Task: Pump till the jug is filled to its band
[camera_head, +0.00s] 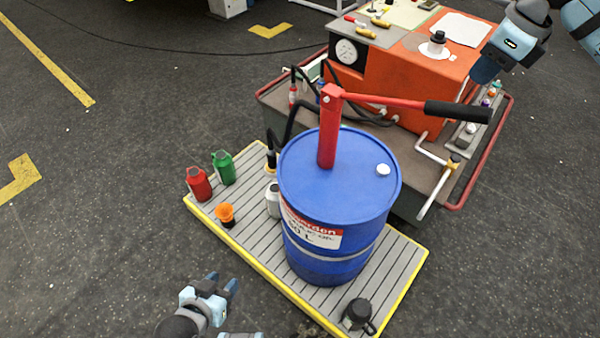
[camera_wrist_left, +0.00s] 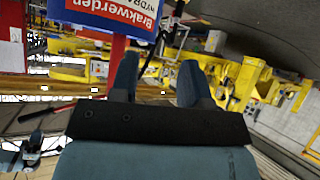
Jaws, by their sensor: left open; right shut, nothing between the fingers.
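A blue drum (camera_head: 335,185) carries a red hand pump (camera_head: 328,130). Its red lever points right and ends in a black grip (camera_head: 457,111). A black hose (camera_head: 287,128) runs from the pump to the left side. A pale grey jug (camera_head: 273,200) stands against the drum's left side, partly hidden; its band and fill level cannot be made out. My left gripper (camera_head: 220,283) is open and empty, low in front of the platform; its spread fingers show in the left wrist view (camera_wrist_left: 157,82). My right gripper (camera_head: 484,70) is shut and empty, above and beyond the grip.
The slatted platform (camera_head: 400,280) has yellow edges. On it are a red can (camera_head: 199,184), a green can (camera_head: 223,167), an orange funnel (camera_head: 225,212) and a black container (camera_head: 357,314). An orange machine (camera_head: 395,80) stands behind the drum. The floor at left is clear.

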